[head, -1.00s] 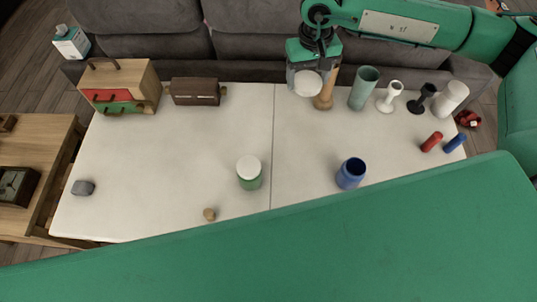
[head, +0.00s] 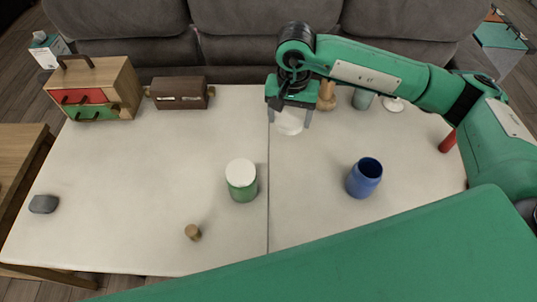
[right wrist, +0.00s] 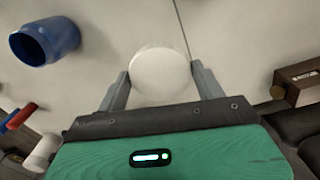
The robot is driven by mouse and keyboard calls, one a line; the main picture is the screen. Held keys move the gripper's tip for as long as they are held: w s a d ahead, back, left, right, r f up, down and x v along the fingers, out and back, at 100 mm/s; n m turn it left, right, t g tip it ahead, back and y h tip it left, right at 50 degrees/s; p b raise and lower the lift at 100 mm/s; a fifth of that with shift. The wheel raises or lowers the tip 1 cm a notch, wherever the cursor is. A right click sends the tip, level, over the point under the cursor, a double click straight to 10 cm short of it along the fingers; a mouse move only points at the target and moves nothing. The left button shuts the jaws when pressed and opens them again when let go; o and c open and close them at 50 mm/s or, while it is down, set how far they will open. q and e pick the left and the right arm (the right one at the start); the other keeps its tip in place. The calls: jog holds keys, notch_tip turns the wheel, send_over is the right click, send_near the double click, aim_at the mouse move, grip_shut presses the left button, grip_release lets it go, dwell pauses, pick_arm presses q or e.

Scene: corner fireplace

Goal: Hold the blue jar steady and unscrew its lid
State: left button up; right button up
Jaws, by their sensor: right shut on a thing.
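The blue jar (head: 364,178) stands upright and open on the right half of the white table, with no lid on it. It also shows in the right wrist view (right wrist: 45,42), at the upper left. My right gripper (head: 290,122) is shut on a round white lid (right wrist: 161,75). It holds the lid above the table, back and left of the blue jar and apart from it. The lid also shows in the head view (head: 289,122). A green jar (head: 242,188) with a white lid stands left of the blue jar. My left gripper is not in view.
The white table (head: 130,190) has free room at its middle left. A small drawer box (head: 97,90) and a brown case (head: 180,93) stand at the back left. A wooden piece (head: 193,232) and a grey stone (head: 43,204) lie in front. A red cylinder (head: 447,141) is at right.

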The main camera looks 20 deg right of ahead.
jog(key=s+r+m+p, duration=0.1)
jog(key=r+m, duration=0.1)
jog(key=s+r+m+p, duration=0.1)
jog(key=s+r+m, duration=0.1)
jog(key=m, duration=0.1)
jog(key=shift+s+a+p, duration=0.1)
jog(key=shift+p, duration=0.2)
jog(key=shift+s+r+m, duration=0.1)
jog(key=shift+r+m, duration=0.1)
jog(key=shift+m, duration=0.3)
jog(key=shift+f, duration=0.2)
jog(key=p, duration=0.2)
send_over(289, 168)
notch_tip(289, 168, down, 15)
jog(key=shift+f, duration=0.1)
notch_tip(289, 168, down, 4)
jog(key=shift+r+p, duration=0.1)
jog(key=shift+p, duration=0.35)
jog(key=shift+f, duration=0.45)
jog(key=o, duration=1.1)
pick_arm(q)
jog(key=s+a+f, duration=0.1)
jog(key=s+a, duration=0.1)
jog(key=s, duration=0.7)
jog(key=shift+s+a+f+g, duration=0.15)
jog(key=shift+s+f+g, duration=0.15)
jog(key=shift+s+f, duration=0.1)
